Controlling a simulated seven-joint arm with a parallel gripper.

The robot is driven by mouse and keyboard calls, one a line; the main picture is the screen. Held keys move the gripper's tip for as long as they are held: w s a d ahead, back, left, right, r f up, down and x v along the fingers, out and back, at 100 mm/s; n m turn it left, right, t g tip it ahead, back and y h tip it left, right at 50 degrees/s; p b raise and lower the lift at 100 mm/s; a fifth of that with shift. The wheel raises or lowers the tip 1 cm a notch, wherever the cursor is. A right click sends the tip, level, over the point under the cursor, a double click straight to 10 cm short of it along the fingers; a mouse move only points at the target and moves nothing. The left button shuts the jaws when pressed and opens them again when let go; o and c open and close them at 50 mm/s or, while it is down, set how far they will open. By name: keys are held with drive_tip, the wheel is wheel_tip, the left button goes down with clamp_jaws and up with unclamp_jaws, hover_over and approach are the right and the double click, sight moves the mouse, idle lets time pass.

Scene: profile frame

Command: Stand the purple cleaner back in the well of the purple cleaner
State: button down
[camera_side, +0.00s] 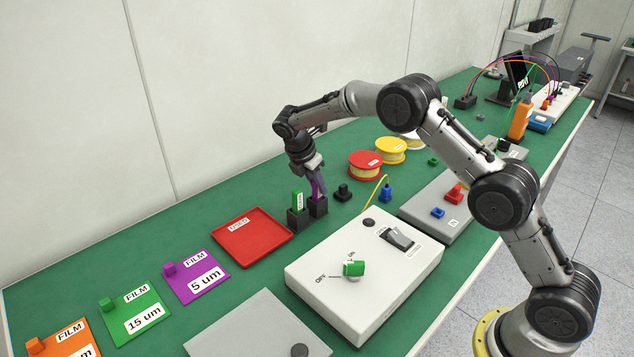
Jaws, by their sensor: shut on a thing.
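My gripper (318,182) points down over the dark well block and is shut on the purple cleaner (317,193). The cleaner is roughly upright, and its upper part is mostly hidden by the fingers. Its lower end meets the top of the right-hand dark well (319,208). I cannot tell whether it is inside the well or just above it. A green cleaner (297,202) with a white label stands in the left-hand dark well (298,219), close beside the purple one.
A red tray (252,238) lies left of the wells. A small black block (343,192) stands to their right. Red and yellow spools (365,165) are behind. A white switch box (330,285) is in front. Purple, green and orange film cards (197,275) lie at the left.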

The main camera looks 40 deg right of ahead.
drive_tip(key=c, duration=0.6)
unclamp_jaws()
drive_tip(key=shift+r, duration=0.1)
drive_tip(key=v, duration=1.3)
drive_tip(key=shift+a+r, duration=0.15)
drive_tip(key=shift+r, duration=0.15)
